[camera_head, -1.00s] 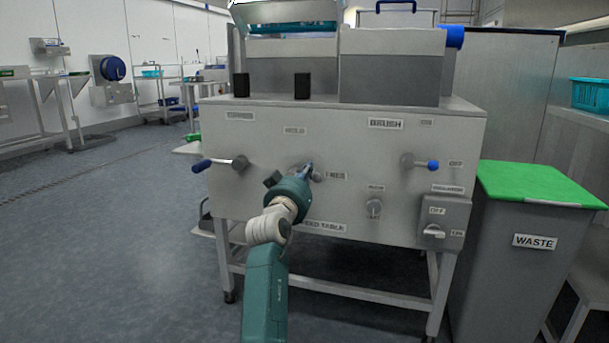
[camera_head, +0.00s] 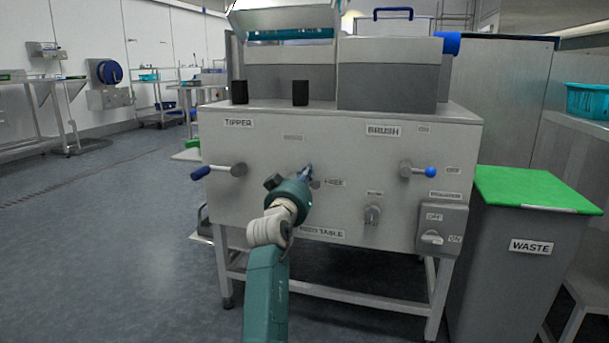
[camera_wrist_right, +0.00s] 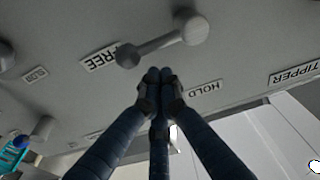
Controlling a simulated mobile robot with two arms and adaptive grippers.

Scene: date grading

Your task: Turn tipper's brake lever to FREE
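The brake lever is a grey bar in the middle of the machine's front panel. In the right wrist view its round hub (camera_wrist_right: 195,30) and knobbed end (camera_wrist_right: 128,56) show; the end points toward the FREE label (camera_wrist_right: 100,58). The HOLD label (camera_wrist_right: 204,89) lies to the other side of my fingers. In the head view my right gripper (camera_head: 308,170) hides most of the lever; only the knob (camera_head: 316,184) shows, beside the FREE label (camera_head: 334,183). In the wrist view my right fingers (camera_wrist_right: 160,76) are together, empty, close beside the bar. My left gripper is out of view.
A blue-handled lever (camera_head: 201,172) is left on the panel, below the TIPPER label (camera_head: 239,122). Right are the brush lever (camera_head: 420,171), a small knob (camera_head: 372,214) and a switch box (camera_head: 441,228). A green-lidded waste bin (camera_head: 530,245) stands right. Floor at left is clear.

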